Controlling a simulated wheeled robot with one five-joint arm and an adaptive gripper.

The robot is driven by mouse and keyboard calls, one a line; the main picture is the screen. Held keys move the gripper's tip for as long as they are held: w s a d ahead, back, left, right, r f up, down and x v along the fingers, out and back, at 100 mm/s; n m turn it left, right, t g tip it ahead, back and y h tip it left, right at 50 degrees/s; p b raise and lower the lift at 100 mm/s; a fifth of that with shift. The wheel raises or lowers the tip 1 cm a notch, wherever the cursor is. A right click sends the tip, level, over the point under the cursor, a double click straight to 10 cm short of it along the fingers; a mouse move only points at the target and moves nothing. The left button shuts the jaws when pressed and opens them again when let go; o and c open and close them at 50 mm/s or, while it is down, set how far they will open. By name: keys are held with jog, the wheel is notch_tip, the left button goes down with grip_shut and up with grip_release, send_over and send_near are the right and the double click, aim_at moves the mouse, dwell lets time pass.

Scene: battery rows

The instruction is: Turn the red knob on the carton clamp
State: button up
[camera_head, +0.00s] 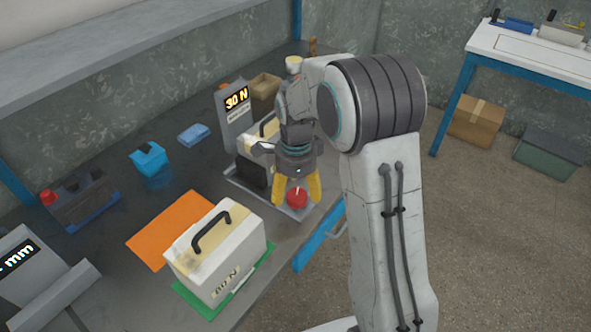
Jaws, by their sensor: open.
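The red knob (297,198) sits low at the front of the carton clamp (238,182), near the bench's right edge. My gripper (296,196) points down over the knob with its yellow fingers spread to either side of it. The jaws are open, and I cannot tell whether they touch the knob. The clamp has a grey upright display (236,101) reading "30 N". A pale carton with a dark handle stands in the clamp, partly hidden behind my gripper and arm.
A cream box (217,254) with a black handle, labelled "80 N", stands on a green mat (259,264) in front. An orange sheet (172,226), a blue container (148,158) and a blue pad (194,135) lie to the left. A grey "mm" gauge (30,275) is at lower left.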

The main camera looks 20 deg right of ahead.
notch_tip(320, 180, up, 10)
dwell(0.5)
dwell(0.9)
jog(key=n, duration=1.5)
send_over(299, 202)
notch_tip(299, 202, down, 4)
jog(key=shift+f, duration=0.15)
jog(key=s+r+n+t+p, duration=0.1)
jog(key=s+r+n+p, duration=0.15)
jog(key=s, duration=0.65)
jog(key=s+r+n+p, duration=0.2)
jog(key=s+r+n, duration=0.1)
jog(key=s, duration=0.7)
notch_tip(299, 202, up, 7)
jog(key=t+p, duration=0.2)
jog(key=p, duration=0.1)
jog(key=shift+s+d, duration=0.15)
jog(key=shift+s, duration=0.2)
